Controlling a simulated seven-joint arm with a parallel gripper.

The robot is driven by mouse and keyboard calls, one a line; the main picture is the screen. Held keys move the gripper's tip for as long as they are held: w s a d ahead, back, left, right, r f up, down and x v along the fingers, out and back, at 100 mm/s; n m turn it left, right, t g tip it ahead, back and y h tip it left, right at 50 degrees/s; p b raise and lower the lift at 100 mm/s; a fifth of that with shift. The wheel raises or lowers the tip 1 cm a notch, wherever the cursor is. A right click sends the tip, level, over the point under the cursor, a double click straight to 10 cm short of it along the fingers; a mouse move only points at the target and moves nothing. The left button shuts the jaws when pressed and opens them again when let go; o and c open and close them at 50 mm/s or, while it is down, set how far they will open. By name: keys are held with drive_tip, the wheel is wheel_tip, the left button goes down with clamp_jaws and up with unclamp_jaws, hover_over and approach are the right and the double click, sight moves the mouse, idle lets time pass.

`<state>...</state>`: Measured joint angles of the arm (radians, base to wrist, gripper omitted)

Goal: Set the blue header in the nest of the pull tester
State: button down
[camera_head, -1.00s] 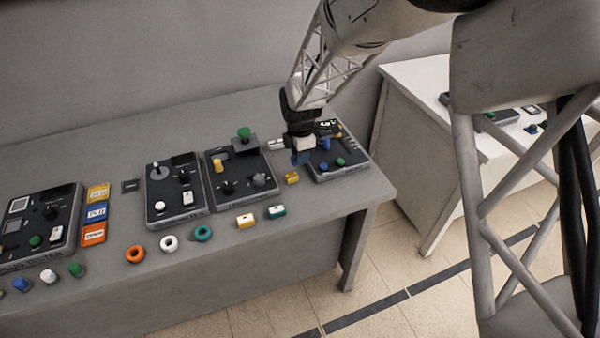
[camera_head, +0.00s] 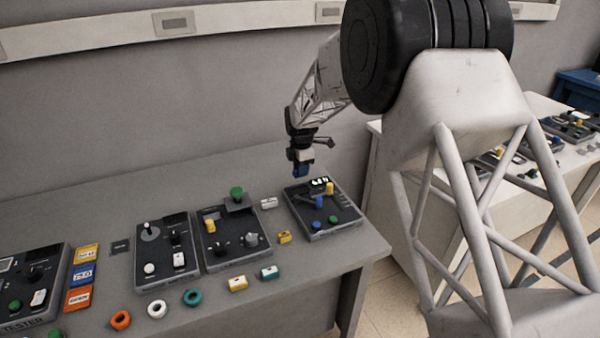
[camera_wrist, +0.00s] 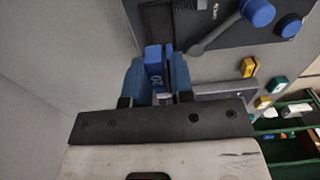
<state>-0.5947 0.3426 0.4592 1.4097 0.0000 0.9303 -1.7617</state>
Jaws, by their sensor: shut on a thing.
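My gripper (camera_head: 300,170) is shut on the blue header (camera_wrist: 154,70), which carries a "20" mark and sits between the blue fingers in the wrist view. In the head view the gripper hangs above the table, at the back left of the rightmost panel (camera_head: 345,213). This panel looks like the pull tester, but I cannot read its label. It has a lit display, a lever with a blue knob (camera_wrist: 258,12), a yellow-topped post, and blue and green buttons. The header is clear of the panel. I cannot make out the nest clearly.
A white block (camera_head: 268,203) and a yellow block (camera_head: 284,237) lie left of the panel. Another yellow block (camera_head: 237,283) and a teal block (camera_head: 269,272) lie near the front edge. The lever rises beside the gripper in the wrist view.

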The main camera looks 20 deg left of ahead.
sight(301, 190)
drive_tip(key=shift+f, duration=0.15)
drive_tip(key=shift+f, duration=2.7)
drive_tip(key=shift+f, duration=0.5)
idle(1.1)
drive_tip(key=shift+c, duration=2.2)
unclamp_jaws()
drive_tip(key=shift+r, duration=0.15)
drive_tip(key=shift+r, duration=3.35)
